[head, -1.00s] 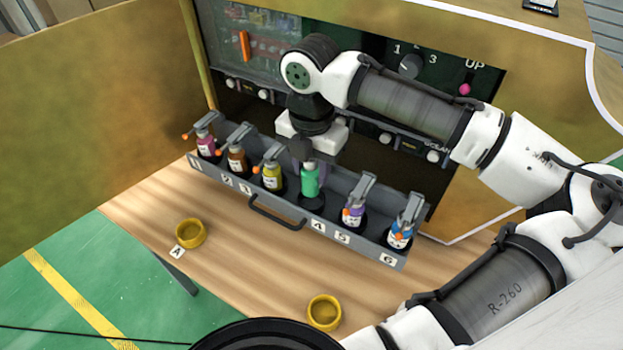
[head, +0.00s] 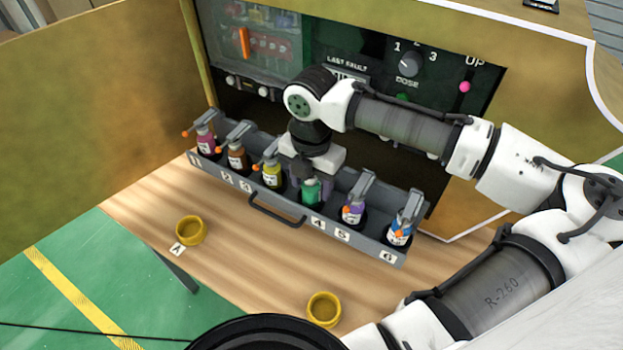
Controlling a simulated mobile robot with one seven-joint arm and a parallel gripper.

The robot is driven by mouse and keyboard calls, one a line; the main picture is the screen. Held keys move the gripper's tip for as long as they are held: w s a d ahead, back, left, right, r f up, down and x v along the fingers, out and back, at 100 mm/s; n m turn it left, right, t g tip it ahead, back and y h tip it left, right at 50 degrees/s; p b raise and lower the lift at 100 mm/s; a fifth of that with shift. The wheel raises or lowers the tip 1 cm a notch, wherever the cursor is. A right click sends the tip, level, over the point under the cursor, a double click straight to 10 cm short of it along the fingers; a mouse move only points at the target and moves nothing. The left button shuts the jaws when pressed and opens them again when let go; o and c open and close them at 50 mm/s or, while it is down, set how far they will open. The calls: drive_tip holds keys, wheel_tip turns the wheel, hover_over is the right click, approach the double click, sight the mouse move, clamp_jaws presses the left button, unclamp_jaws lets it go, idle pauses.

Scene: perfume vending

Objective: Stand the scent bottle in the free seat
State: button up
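The green scent bottle (head: 311,191) is in the tray's place just behind label 4, looking upright, its lower end hidden by the tray's front wall. My gripper (head: 312,184) is directly above and around its top, pointing down. Its dark fingers show on the left and right of the bottle and look spread apart. The bottle's cap is hidden beneath the gripper. The grey seat tray (head: 360,244) carries numbered labels 1 to 6 along its front.
Two yellow rings (head: 191,231) (head: 323,310) lie on the wooden surface in front.

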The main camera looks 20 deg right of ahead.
drive_tip(key=shift+o, duration=0.4)
wheel_tip(320, 180, up, 12)
drive_tip(key=shift+r, duration=0.25)
idle(1.1)
